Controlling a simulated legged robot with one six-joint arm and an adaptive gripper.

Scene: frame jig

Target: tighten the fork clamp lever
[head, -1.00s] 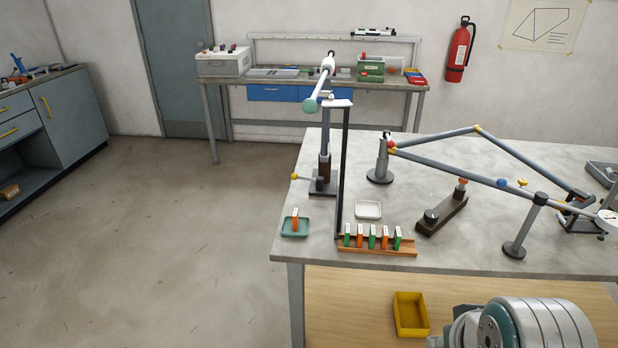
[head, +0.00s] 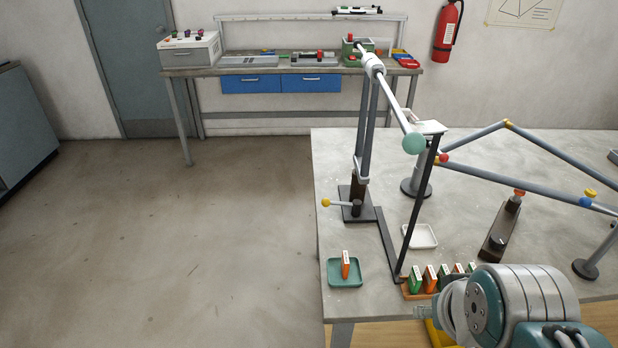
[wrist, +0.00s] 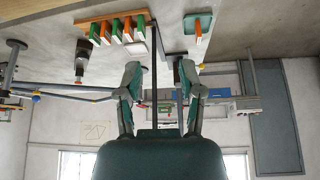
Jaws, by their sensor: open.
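The fork (head: 364,130) stands upright in a dark clamp block on a base plate (head: 347,192) at the table's left side. The likely fork clamp lever (head: 341,203) sticks out level to the left of this block and ends in a yellow ball (head: 326,202). A dark upright bar (wrist: 154,50) shows beyond the gap. I cannot make out the lever in the wrist view.
A green tray (head: 347,284) with an orange block stands in front of the lever. A dark post (head: 417,205) rises to its right, by a rack (head: 412,291) of coloured blocks. A white tray (head: 421,237) lies behind. The floor left of the table is clear.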

